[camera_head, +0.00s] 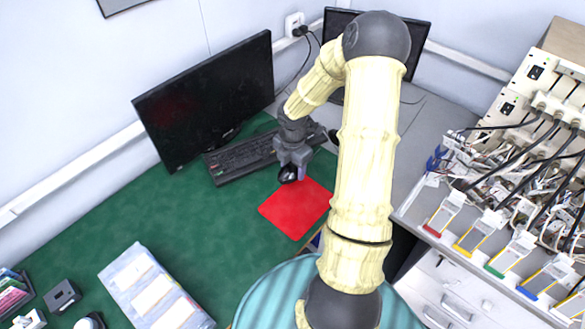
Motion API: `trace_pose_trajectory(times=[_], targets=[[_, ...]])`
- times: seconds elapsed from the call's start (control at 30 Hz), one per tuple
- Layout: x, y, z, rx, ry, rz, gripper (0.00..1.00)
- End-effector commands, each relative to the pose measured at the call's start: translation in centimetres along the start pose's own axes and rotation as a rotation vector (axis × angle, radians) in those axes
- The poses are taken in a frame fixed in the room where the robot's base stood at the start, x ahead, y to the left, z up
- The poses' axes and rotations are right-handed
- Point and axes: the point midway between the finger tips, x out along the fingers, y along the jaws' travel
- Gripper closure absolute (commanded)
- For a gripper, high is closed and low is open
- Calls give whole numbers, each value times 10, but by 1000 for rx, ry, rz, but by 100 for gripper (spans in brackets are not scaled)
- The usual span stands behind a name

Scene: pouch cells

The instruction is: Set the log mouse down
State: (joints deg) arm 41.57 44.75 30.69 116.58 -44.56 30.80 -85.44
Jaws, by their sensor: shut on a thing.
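The log mouse (287,174) is a small black computer mouse at the far left corner of the red mouse mat (283,218). My gripper (292,170) is shut on the mouse from above. The gripper hides part of the mouse, and I cannot tell whether the mouse touches the mat or is held just above it. The red mat lies flat on the green desk cover (180,220).
A black keyboard (237,160) lies just behind and left of my gripper, with a monitor (210,100) behind it. A document tray (152,290) lies at front left. A rack with cables (520,150) stands at right. The desk left of the mat is clear.

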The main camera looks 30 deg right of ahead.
Motion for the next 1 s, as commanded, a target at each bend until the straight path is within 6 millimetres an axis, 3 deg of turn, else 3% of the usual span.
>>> trace_pose_trajectory(times=[0.47, 0.67, 1.0], targets=[[2, 4, -3, 41, 1, 1, 69], [7, 17, -14, 254, 2, 1, 69], [22, 48, -46, 788, 5, -2, 69]])
